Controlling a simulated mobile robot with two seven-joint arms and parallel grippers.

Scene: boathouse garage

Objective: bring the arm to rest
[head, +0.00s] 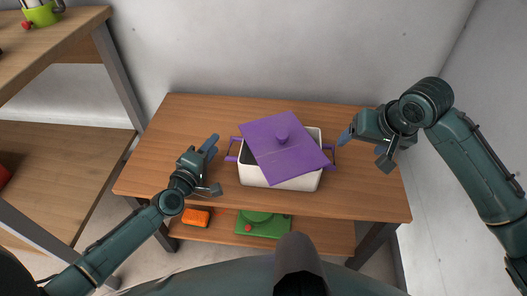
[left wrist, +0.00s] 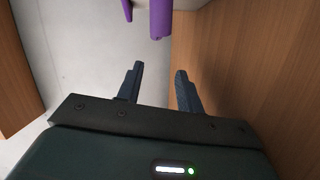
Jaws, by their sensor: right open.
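My left gripper (head: 213,168) is open and empty, at the left of the white pot (head: 290,184) on the wooden table. Its two fingers (left wrist: 158,85) also show apart in the left wrist view. My right gripper (head: 364,146) is open and empty, at the right of the pot, apart from its right handle. A purple lid (head: 286,155) lies askew on the pot, leaving parts of the rim uncovered. The pot's purple left handle (head: 232,150) is close to my left fingers. A purple piece (left wrist: 160,18) shows ahead of them in the left wrist view.
The wooden table (head: 190,115) has a lower shelf with an orange item (head: 196,217) and a green item (head: 263,223). A wooden shelf unit (head: 60,140) stands at the left, with a green pot (head: 43,14) on top. Walls stand behind and at the right.

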